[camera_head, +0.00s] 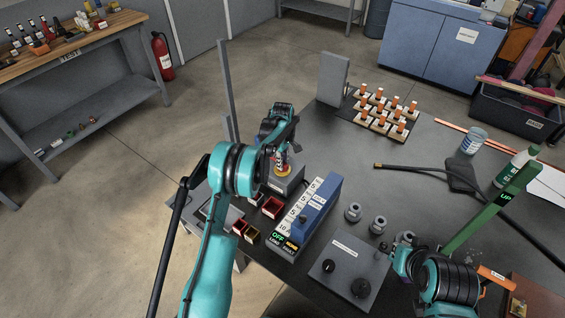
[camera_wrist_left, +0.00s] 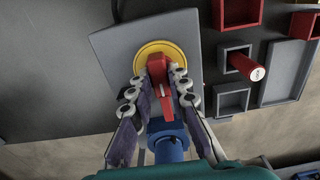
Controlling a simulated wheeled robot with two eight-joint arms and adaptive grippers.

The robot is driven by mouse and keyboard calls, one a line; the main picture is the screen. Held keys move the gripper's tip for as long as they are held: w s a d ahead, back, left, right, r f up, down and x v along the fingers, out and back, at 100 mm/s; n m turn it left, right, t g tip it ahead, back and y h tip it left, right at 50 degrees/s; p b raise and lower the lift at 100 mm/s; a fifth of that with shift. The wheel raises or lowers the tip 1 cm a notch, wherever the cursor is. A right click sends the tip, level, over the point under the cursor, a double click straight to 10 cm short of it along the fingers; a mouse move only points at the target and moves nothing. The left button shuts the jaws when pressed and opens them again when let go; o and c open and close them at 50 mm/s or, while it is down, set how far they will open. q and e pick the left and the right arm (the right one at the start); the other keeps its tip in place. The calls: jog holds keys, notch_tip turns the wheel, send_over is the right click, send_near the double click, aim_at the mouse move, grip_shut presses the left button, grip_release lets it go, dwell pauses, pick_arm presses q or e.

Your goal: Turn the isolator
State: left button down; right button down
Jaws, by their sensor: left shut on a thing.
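The isolator is a grey box with a red handle on a yellow disc. In the left wrist view the red handle (camera_wrist_left: 158,72) points down the picture, over the yellow disc (camera_wrist_left: 150,52), on the grey box (camera_wrist_left: 112,48). My left gripper (camera_wrist_left: 158,88) is shut on the handle, one finger on each side. In the head view the isolator (camera_head: 284,171) is at the table's left edge, partly covered by my left gripper (camera_head: 281,152). My right gripper (camera_head: 401,255) is low on the right, beside a grey control box; its fingers are unclear.
A blue-fronted panel (camera_head: 318,207) with lit labels stands right of the isolator. Red open bins (camera_head: 272,207) are close below it. A grey box with black knobs (camera_head: 346,269) is in front. A rack of orange-topped pieces (camera_head: 384,113) is farther back. A tall grey post (camera_head: 227,92) rises behind.

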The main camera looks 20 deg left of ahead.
pick_arm(q)
jog(key=c, duration=1.4)
grip_release()
jog(key=shift+c, duration=0.2)
notch_tip(320, 180, up, 12)
jog(key=s+d+r+m+t, duration=0.25)
jog(key=s+r+m, duration=0.45)
jog(key=s+r, duration=0.9)
jog(key=s+f+m+t, duration=0.2)
jog(key=s+f+m, duration=0.1)
jog(key=s, duration=0.7)
jog(key=s+f+m+t, duration=0.2)
jog(key=s+f+m, duration=0.1)
jog(key=s, duration=0.8)
jog(key=shift+s+d+m+t, duration=0.15)
jog(key=shift+s+m+t, duration=0.15)
jog(key=shift+m, duration=0.2)
